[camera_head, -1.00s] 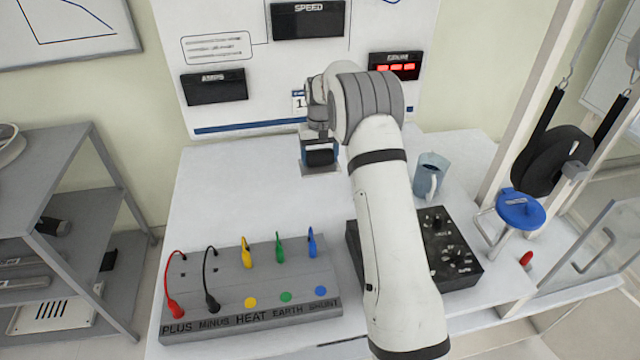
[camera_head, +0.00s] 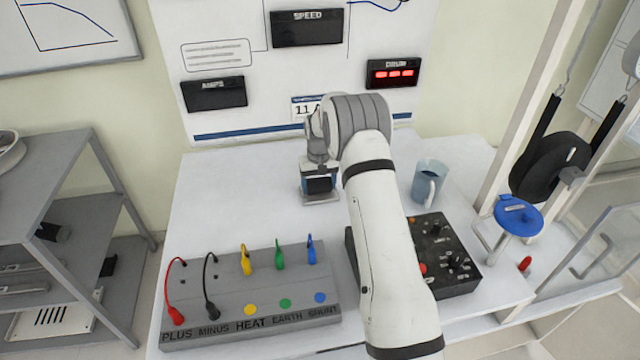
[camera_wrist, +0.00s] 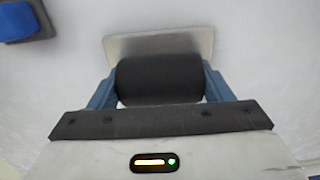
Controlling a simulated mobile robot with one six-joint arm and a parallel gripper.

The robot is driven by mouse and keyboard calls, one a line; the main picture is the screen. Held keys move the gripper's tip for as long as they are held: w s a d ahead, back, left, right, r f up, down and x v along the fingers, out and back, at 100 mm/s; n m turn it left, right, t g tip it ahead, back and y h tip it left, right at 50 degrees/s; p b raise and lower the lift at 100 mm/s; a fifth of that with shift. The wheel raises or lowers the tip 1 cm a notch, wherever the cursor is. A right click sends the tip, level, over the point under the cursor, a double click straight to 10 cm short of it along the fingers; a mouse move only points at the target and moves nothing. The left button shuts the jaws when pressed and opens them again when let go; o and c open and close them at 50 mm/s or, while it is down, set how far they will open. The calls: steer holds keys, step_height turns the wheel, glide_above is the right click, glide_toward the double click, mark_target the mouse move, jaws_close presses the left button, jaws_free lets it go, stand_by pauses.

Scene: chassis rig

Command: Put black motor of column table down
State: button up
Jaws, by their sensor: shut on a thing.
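The black motor (camera_head: 319,185) is a dark cylinder on a flat grey plate (camera_head: 322,199). It is over the rear middle of the white table (camera_head: 245,190). My gripper (camera_head: 319,179) points down and is shut on it. In the wrist view the black motor (camera_wrist: 160,79) lies between the two blue fingers of my gripper (camera_wrist: 158,86), one at each end. The grey plate (camera_wrist: 160,43) shows beyond it. The plate looks level and at or very near the tabletop; I cannot tell whether it touches.
A grey terminal block (camera_head: 250,325) with coloured plugs is at front left. A black control box (camera_head: 455,275) and a blue-grey mug (camera_head: 428,180) are on the right. A board with displays (camera_head: 215,95) stands behind. The table left of the motor is clear.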

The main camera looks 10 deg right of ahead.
steer(key=o, duration=1.3)
steer(key=shift+o, duration=0.2)
